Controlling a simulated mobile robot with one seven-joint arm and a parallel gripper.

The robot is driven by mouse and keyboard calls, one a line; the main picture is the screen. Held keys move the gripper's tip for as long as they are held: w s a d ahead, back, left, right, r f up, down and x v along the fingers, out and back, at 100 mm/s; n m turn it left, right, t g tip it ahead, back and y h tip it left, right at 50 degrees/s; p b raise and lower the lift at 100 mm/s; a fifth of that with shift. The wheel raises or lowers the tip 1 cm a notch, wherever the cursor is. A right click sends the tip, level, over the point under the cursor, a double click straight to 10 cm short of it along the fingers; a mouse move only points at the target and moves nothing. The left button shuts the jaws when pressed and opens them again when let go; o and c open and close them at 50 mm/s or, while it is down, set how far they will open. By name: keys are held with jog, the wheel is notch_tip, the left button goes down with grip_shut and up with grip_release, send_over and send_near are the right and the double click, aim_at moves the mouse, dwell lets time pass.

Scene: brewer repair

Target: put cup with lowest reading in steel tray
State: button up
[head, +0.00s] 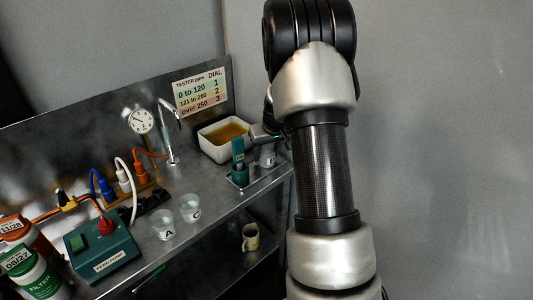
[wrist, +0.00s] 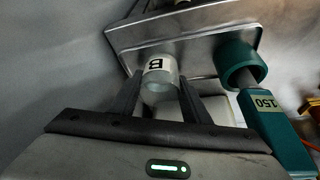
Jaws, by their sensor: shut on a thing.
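My gripper (wrist: 160,88) is shut on clear cup B (wrist: 159,66), with one finger on each side of it. In the head view, cup B (head: 267,156) is at the right end of the bench, partly hidden by my gripper (head: 262,138). The steel tray (wrist: 118,38) is right at cup B's end in the wrist view; I cannot tell whether they touch. Cups A (head: 163,232) and C (head: 190,212) stand on the bench, left of the tray. The green tester (head: 238,150) stands in its green holder (head: 240,178) beside cup B; its display (wrist: 265,103) appears to read 150.
A white basin (head: 215,149) with amber liquid stands behind the tester. A tap (head: 170,140), gauge (head: 139,120) and dial chart (head: 201,92) are at the back. A green power box (head: 103,252) and filter canisters (head: 38,275) are at left. A mug (head: 250,238) sits on the lower shelf.

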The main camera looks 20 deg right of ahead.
jog(key=shift+f, duration=0.1)
jog(key=o, duration=1.1)
